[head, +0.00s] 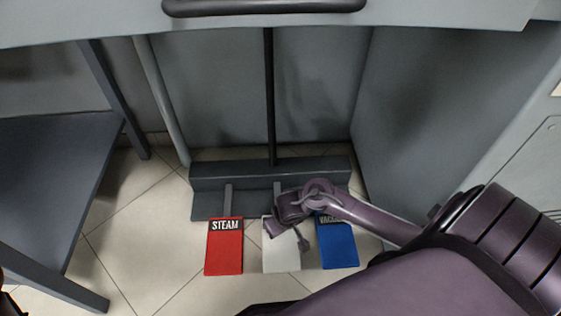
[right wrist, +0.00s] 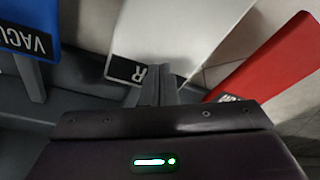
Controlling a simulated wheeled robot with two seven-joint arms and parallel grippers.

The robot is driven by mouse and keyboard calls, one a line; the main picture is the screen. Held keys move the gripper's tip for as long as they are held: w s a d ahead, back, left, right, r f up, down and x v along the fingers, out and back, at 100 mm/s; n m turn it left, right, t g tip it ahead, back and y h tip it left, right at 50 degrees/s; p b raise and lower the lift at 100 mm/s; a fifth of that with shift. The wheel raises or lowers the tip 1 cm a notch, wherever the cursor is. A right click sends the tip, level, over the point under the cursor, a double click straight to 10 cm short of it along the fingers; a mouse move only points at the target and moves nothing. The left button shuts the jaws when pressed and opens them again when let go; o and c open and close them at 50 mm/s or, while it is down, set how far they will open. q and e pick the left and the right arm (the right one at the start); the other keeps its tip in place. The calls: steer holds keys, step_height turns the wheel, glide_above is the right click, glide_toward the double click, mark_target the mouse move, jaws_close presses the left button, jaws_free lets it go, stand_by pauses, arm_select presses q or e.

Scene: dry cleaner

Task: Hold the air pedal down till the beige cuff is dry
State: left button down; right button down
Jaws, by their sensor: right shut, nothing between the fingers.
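The white pedal (head: 282,260) sits between the red and blue pedals at the foot of the grey machine. Its black label is mostly hidden by my right gripper in the head view. In the right wrist view the white pedal (right wrist: 170,35) shows the end of its label, with an "R". My right gripper (head: 303,243) is shut and empty over the label end of the white pedal. Its fingertips (right wrist: 157,80) overlap the label's edge; I cannot tell whether they touch or press it.
The red STEAM pedal (head: 224,250) is left of the white one, the blue VACUUM pedal (head: 338,248) close on its right. A dark pedal base (head: 215,180) runs behind them. A dark table (head: 50,190) stands at left. The tiled floor in front is clear.

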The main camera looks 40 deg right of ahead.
stand_by(0.3)
steer(key=shift+s+b+x, duration=0.2)
steer(key=shift+b+x, duration=0.3)
steer(key=shift+x, duration=0.35)
steer(key=shift+s+b+x, duration=0.2)
steer(key=shift+b+x, duration=0.3)
steer(key=shift+x, duration=0.35)
steer(key=shift+f, duration=0.1)
steer(key=shift+s+f, duration=0.1)
steer(key=shift+s, duration=0.05)
stand_by(4.2)
stand_by(0.4)
